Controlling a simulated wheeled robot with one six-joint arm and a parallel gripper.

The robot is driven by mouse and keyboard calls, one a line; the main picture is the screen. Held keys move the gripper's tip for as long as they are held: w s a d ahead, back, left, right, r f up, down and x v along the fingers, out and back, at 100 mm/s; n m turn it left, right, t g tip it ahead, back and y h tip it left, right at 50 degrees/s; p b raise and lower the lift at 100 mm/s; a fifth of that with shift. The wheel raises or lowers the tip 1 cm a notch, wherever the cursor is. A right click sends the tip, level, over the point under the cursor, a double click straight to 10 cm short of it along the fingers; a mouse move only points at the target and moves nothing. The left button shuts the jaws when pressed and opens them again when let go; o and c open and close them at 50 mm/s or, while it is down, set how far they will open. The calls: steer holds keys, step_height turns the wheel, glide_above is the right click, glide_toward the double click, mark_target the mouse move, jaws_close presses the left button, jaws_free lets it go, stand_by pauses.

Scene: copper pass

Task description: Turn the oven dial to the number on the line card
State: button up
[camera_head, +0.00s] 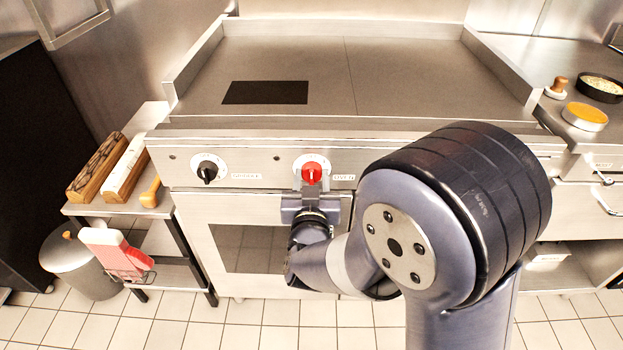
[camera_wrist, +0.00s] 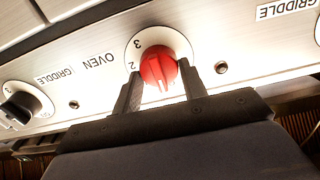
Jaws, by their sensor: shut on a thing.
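The red oven dial (camera_head: 311,173) sits on a white round plate on the range's front panel, beside a label reading OVEN. My gripper (camera_head: 311,196) is at the dial from below. In the wrist view, the two fingers of my gripper (camera_wrist: 158,80) stand on either side of the red dial (camera_wrist: 158,64) and are shut on it. A white pointer line shows on the dial's lower part there. The numbers 3 and 2 appear upside down on the plate's left side; other numbers are hidden or unclear. I cannot make out a line card with a readable number.
A black griddle knob (camera_head: 208,171) is left of the dial. A side table (camera_head: 85,208) at left holds two long wooden-ended blocks and a wooden-handled tool. A red and white object (camera_head: 115,252) is in front of it, near a metal bin (camera_head: 72,262). Pans stand at right.

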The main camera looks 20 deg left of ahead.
steer(key=shift+m+b, duration=0.3)
steer(key=shift+b, duration=0.15)
steer(key=shift+c, duration=0.2)
steer(key=m+b, duration=0.2)
steer(key=b, duration=0.1)
steer(key=m+b, duration=0.1)
steer(key=shift+d+f+m+b, duration=0.1)
steer(key=shift+f+m+b, duration=0.15)
steer(key=shift+m+b, duration=0.1)
steer(key=m+b, duration=0.3)
steer(key=shift+d+r+m+b, duration=0.1)
steer(key=shift+m+b, duration=1.1)
steer(key=shift+m, duration=0.05)
steer(key=o, duration=1)
steer(key=shift+r, duration=0.1)
steer(key=shift+c, duration=0.2)
